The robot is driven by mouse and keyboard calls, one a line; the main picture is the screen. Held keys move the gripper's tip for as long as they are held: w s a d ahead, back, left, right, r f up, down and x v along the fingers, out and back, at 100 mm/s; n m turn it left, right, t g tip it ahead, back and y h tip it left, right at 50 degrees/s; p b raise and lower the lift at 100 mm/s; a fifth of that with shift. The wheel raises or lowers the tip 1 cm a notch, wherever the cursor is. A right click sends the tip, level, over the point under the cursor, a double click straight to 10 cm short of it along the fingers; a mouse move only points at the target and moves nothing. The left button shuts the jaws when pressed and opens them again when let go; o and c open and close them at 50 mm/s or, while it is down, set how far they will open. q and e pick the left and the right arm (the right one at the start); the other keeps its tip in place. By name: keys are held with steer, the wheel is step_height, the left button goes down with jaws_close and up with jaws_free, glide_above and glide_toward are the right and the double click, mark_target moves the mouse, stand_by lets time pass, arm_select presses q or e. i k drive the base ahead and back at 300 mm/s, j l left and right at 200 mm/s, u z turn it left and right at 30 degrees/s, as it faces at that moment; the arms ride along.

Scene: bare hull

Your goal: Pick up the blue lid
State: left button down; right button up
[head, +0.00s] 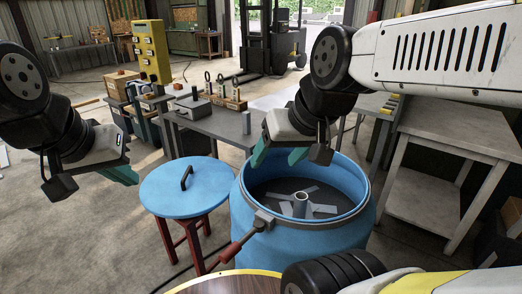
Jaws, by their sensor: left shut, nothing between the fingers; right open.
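The blue lid (172,198) is a round disc with a dark upright handle (187,177) near its middle. It lies flat on a stool with dark red legs (195,240), left of an open blue drum (340,228). No gripper holds the lid.
The drum has grey paddles (300,205) inside and a clamp with a red lever (240,245) in front. A grey table (220,123) with blocks and tools stands behind. A metal bench (445,135) is at right; a round wooden top (230,285) is in front.

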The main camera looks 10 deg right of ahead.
mark_target(187, 187)
steer(key=j, duration=0.3)
steer(key=k+j, duration=0.15)
steer(key=j+z, duration=0.5)
steer(key=j, duration=1)
steer(key=i+j+z, duration=0.2)
steer(key=i+j, duration=0.15)
steer(key=j, duration=0.25)
steer(key=i+j, duration=0.2)
steer(key=j, duration=0.15)
steer(key=i+j+z, duration=0.15)
steer(key=j, duration=0.15)
steer(key=i+j+z, duration=0.1)
steer(key=j, duration=0.25)
steer(key=i+j+z, duration=0.1)
steer(key=j, duration=0.25)
steer(key=i+j, duration=0.25)
steer(key=j+z, duration=0.05)
steer(key=j, duration=0.05)
